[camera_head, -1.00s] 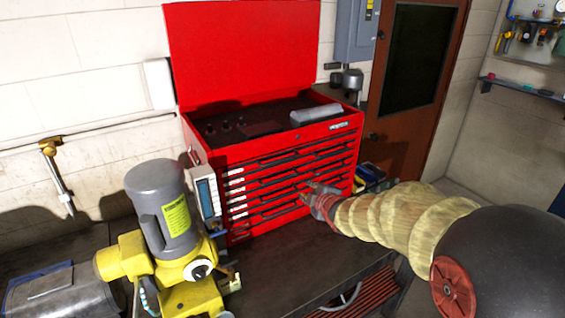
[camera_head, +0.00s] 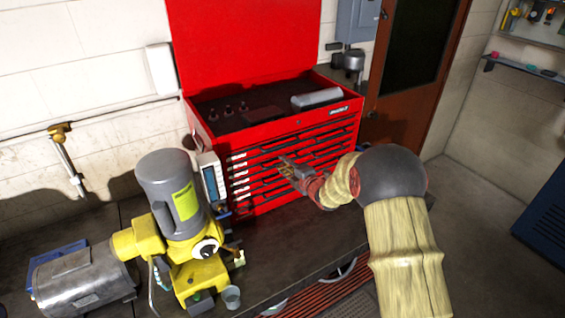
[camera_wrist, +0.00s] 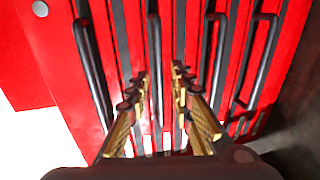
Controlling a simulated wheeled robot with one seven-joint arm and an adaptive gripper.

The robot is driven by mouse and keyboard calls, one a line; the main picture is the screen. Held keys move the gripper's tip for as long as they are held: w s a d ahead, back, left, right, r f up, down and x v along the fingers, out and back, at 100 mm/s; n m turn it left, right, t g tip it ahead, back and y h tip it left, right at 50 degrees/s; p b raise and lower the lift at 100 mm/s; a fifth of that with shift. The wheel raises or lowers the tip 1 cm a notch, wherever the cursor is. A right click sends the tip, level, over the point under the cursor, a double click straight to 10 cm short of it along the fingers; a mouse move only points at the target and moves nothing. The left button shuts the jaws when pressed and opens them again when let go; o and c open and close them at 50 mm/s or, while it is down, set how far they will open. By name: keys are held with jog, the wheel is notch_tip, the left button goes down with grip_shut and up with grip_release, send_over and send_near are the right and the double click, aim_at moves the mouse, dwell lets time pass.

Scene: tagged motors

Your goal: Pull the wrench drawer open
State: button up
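The red tool chest (camera_head: 190,118) stands on the bench with its lid raised. Its front has several shut drawers with long dark handles and small white labels too small to read, so I cannot tell which drawer is the wrench drawer. My gripper (camera_head: 289,168) is at the drawer fronts, near the middle of the chest's width. In the wrist view my gripper (camera_wrist: 159,82) is open, its two fingers apart. A dark drawer handle (camera_wrist: 154,50) shows in line with the gap between the fingers. I cannot tell whether the fingers touch it.
A yellow machine with a grey motor (camera_head: 172,195) stands left of the chest, with a metal cylinder (camera_head: 85,285) beside it. A grey box (camera_head: 317,97) lies in the chest's open top. The dark bench top (camera_head: 300,235) in front of the chest is mostly clear.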

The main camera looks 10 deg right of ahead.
jog(key=shift+w+a+f, duration=0.15)
jog(key=shift+w+a, duration=0.05)
jog(key=shift+w, duration=0.5)
jog(key=shift+c, duration=1.3)
grip_shut()
